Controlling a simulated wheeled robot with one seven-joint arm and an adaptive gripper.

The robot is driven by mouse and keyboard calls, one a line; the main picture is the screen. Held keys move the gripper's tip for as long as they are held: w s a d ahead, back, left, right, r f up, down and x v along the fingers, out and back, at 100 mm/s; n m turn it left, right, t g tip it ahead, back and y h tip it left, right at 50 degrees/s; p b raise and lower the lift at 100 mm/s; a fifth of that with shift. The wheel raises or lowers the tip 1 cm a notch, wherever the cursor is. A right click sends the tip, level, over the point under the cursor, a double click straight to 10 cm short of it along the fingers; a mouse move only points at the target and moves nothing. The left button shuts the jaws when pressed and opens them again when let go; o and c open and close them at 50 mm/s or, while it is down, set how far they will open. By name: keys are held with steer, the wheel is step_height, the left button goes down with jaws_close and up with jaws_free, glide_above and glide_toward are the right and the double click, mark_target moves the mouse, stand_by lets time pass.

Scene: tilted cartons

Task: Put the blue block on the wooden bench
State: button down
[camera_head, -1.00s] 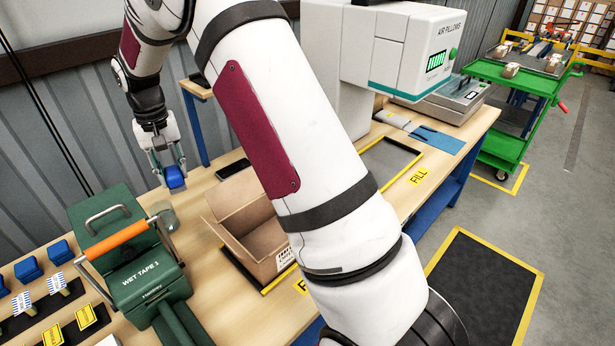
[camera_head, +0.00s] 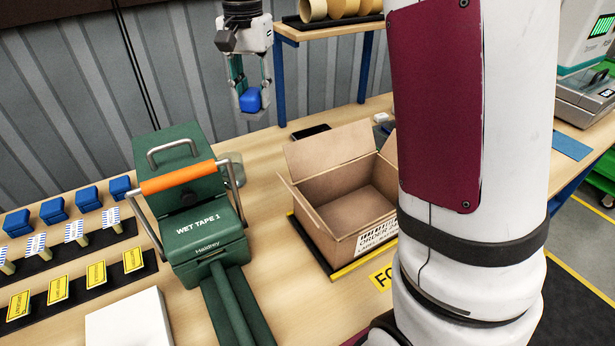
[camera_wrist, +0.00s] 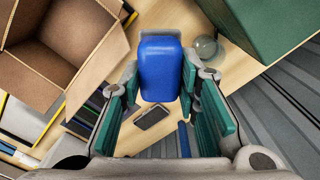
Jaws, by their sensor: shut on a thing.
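My gripper (camera_head: 249,92) is shut on a blue block (camera_head: 250,101) and holds it in the air over the back of the bench, near the grey wall. In the wrist view the blue block (camera_wrist: 160,68) sits between the green finger pads of my gripper (camera_wrist: 163,88). The wooden bench (camera_head: 271,230) spreads below, with bare wood between the green tape machine and the open carton. Several other blue blocks (camera_head: 54,210) stand in a row at the left of the bench.
The green tape machine (camera_head: 190,190) with an orange handle stands left of my gripper. An open carton (camera_head: 347,205) sits to the right. A round glass jar (camera_head: 231,168) and a dark phone (camera_head: 310,132) lie between. A raised shelf (camera_head: 330,29) is behind.

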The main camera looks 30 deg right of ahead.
step_height(320, 180, down, 28)
steer(key=shift+r+b, duration=0.1)
steer(key=shift+b, duration=0.35)
steer(key=shift+f, duration=0.2)
steer(key=c, duration=1.4)
jaws_free()
steer(key=shift+o, duration=1)
step_height(320, 180, up, 12)
steer(key=shift+r, duration=0.2)
